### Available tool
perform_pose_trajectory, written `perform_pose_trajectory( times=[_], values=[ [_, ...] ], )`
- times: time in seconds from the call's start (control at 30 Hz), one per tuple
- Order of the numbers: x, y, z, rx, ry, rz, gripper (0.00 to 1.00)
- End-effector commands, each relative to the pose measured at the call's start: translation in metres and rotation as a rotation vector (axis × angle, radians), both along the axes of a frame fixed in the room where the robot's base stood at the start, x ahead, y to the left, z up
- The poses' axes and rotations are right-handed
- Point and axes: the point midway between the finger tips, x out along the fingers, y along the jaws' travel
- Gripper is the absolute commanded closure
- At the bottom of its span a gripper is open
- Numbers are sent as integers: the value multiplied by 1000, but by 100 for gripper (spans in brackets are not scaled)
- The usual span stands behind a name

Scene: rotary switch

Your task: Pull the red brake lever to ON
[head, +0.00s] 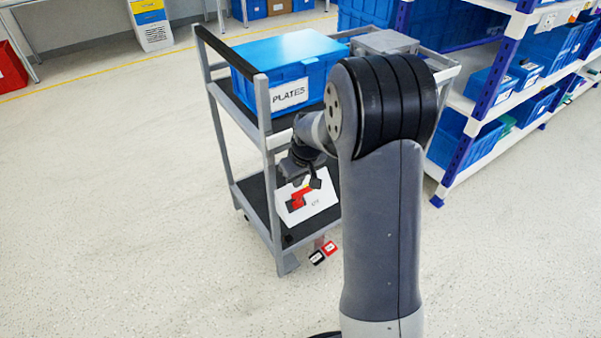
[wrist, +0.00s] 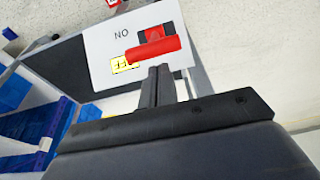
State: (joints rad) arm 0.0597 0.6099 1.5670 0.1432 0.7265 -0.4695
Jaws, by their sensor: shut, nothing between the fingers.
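In the wrist view the lever (wrist: 153,53) is a red bar lying across the panel (wrist: 97,47), beside lettering that reads "NO" in the picture. A small yellow label (wrist: 121,64) sits at the bar's left end. My gripper (wrist: 159,70) is shut and empty, its fingertips at the lower edge of the bar; I cannot tell whether they touch it. In the head view my gripper (head: 307,181) is just above the lever, partly hidden by my arm.
The cart (head: 258,140) carries a blue PLATES box (head: 283,75) and a grey box (head: 385,42) on top. A shelf rack with blue bins (head: 470,140) stands at right. Small red and black tags (head: 325,251) show by the cart's foot.

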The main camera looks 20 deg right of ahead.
Motion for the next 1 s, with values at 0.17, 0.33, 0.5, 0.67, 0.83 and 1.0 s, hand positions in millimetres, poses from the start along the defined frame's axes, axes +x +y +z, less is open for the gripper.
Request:
perform_pose_trajectory(
  times=[0.17,0.33,0.5,0.67,0.83,1.0],
  values=[
    [3,1,-12,0,0,1,100],
    [3,1,-12,-1,-1,1,100],
    [3,1,-12,-1,-1,0,100],
    [2,1,-14,3,-12,1,100],
    [0,1,-15,13,-42,-1,100],
    [-2,2,-14,18,-59,1,100]
  ],
)
